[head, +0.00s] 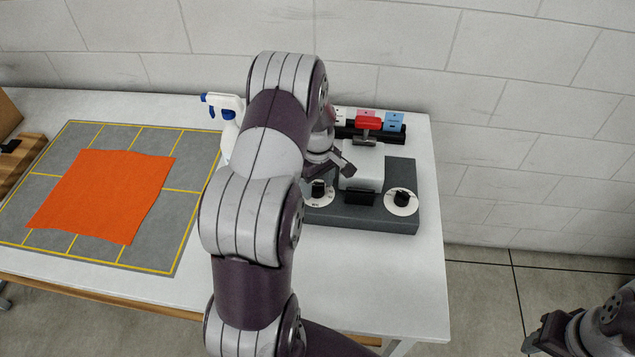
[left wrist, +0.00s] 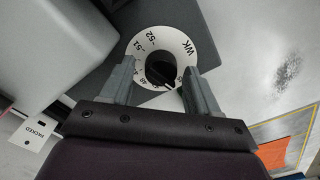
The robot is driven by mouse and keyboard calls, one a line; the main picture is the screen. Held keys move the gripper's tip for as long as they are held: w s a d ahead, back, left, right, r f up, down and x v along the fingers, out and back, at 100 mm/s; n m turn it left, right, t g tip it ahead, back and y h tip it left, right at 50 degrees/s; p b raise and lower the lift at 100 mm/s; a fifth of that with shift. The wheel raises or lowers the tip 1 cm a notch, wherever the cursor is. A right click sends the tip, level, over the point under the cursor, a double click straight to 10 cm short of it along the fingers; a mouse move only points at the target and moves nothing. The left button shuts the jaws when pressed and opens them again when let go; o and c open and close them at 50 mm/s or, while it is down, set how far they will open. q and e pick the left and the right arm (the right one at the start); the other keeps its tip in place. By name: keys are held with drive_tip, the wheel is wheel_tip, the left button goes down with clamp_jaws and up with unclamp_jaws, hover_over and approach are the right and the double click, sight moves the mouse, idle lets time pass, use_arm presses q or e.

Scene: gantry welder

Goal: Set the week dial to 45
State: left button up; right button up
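The week dial (left wrist: 162,62) is a white disc marked WK, 52, 51 and other numbers, with a black knob (left wrist: 160,70) at its centre. In the head view, the dial (head: 319,198) is at the left of the dark grey machine base (head: 372,221), partly hidden by my arm. My left gripper (left wrist: 159,68) is open over it, one finger on each side of the knob, with gaps showing. In the head view this gripper (head: 326,171) is just above the dial. The knob's light mark points towards the gripper side; its number is partly hidden. My right gripper (head: 543,336) is far off, lower right.
A second dial (head: 401,201) sits on the base's right. Coloured cards (head: 394,120) stand behind. A spray bottle (head: 226,112), grey mat (head: 187,203) and orange cloth (head: 107,196) are left.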

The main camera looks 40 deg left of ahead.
sight(318, 185)
use_arm(q)
wheel_tip(318, 185, up, 13)
drive_tip(key=b, duration=0.1)
drive_tip(key=shift+f+b, duration=0.15)
drive_tip(key=shift+b, duration=0.2)
idle(0.5)
drive_tip(key=s+d+f+m, duration=0.1)
drive_tip(key=s+d+m, duration=0.5)
drive_tip(key=d, duration=0.3)
drive_tip(key=s+d+f+m+t, duration=0.1)
drive_tip(key=s+d+m, duration=0.6)
drive_tip(key=d+m, duration=0.1)
drive_tip(key=shift+s+d+f+m, duration=0.3)
drive_tip(key=shift+d+m, duration=0.1)
drive_tip(key=shift+m, duration=0.2)
drive_tip(key=shift+s+r, duration=0.1)
